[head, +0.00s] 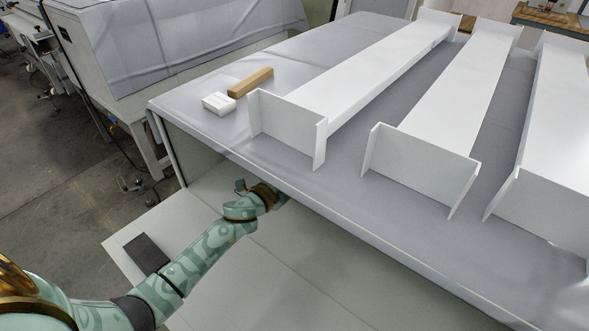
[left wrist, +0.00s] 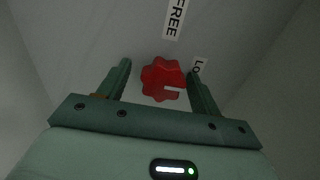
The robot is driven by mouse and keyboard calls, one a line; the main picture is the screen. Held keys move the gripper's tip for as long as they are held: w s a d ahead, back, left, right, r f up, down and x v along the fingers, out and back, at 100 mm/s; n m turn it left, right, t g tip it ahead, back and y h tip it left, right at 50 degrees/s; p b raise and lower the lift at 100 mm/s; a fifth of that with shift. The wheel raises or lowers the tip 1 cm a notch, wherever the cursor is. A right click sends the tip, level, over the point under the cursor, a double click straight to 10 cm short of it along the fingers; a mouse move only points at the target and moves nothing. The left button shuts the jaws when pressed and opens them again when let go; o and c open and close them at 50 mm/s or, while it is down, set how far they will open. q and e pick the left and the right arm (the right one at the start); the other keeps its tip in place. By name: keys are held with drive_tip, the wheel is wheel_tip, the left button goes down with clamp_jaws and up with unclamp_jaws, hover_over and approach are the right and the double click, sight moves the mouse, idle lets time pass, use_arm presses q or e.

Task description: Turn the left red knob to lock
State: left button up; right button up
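In the left wrist view a red lobed knob (left wrist: 162,79) with a light pointer mark sits on a grey panel. A label reading "FREE" (left wrist: 174,18) is above it, and a partly hidden label starting "Lo" (left wrist: 198,66) is to its right. My left gripper (left wrist: 160,72) is open, its two green fingers on either side of the knob with visible gaps. In the head view my left arm reaches under the table top, and its gripper is hidden there. My right gripper is in neither view.
The grey table top (head: 215,125) overhangs my left arm. Long white channel-shaped pieces (head: 365,65), a wooden block (head: 250,82) and a small white box (head: 219,103) lie on it. A dark rectangular piece (head: 146,253) is on the light panel below.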

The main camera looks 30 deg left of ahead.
use_arm(q)
drive_tip(key=s+a+p, duration=0.2)
drive_tip(key=s+p, duration=0.1)
drive_tip(key=s, duration=1.3)
drive_tip(key=shift+a, duration=0.15)
drive_tip(key=shift+s, duration=0.15)
